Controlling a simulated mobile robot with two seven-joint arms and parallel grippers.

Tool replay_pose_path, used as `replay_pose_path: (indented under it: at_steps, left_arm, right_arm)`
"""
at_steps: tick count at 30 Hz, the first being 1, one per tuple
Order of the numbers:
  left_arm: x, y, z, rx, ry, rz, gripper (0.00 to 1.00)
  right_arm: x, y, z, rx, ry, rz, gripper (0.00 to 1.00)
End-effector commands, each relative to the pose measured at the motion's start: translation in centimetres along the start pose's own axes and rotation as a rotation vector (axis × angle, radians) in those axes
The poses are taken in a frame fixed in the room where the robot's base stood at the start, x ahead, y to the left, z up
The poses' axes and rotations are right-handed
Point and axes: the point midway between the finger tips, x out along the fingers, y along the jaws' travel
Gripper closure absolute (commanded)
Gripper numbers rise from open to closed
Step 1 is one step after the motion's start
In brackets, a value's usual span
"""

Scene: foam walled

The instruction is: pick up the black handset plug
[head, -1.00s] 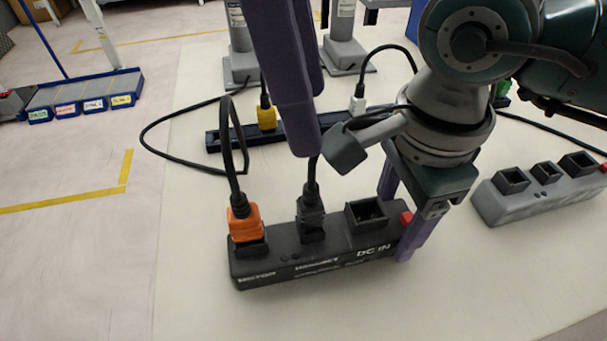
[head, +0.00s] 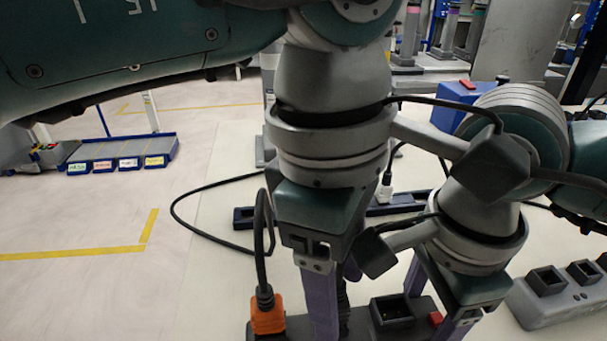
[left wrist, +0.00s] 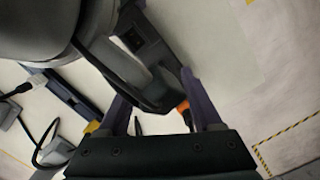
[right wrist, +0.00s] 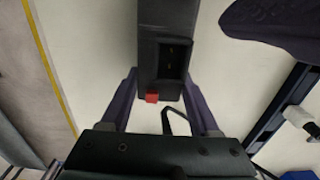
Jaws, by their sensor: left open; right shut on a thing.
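The black handset plug stood in the middle socket of the black power strip (head: 300,325); now my left gripper hides most of it in the head view. A black cord (head: 343,300) shows between the fingers. My left gripper (head: 338,308) is open, pointing down over that socket, its fingers on either side of the cord; I cannot tell whether they touch it. My right gripper (head: 432,312) is shut on the strip's right end, by the red switch (head: 435,319). In the right wrist view its fingers flank the strip (right wrist: 162,25). An orange plug (head: 267,316) sits in the left socket.
A grey power strip (head: 555,298) lies to the right. A dark bar (head: 400,207) with a white plug (head: 384,190) lies behind. My two forearms are close together. Labelled blue bins (head: 120,160) stand far left. The floor at left is clear.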

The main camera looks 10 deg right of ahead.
Motion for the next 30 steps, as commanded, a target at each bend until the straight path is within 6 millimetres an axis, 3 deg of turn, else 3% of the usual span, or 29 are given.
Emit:
replay_pose_path:
  at_steps: [3,10,27,30]
  left_arm:
    - [1.05,-0.02,0.06,0.001,-0.001,-0.001,0.34]
    - [1.19,0.01,0.02,0.001,0.000,0.001,0.34]
    - [1.15,0.00,-0.01,0.000,0.001,0.000,0.98]
    - [1.15,0.00,-0.03,0.000,0.001,0.000,1.00]
  right_arm:
    - [-0.04,-0.01,0.02,-0.001,-0.001,0.000,1.00]
    - [-0.03,-0.02,0.02,0.000,0.000,0.000,1.00]
    - [-0.03,-0.02,0.00,0.000,0.000,0.000,1.00]
    - [-0.02,-0.01,-0.02,0.000,0.001,0.000,1.00]
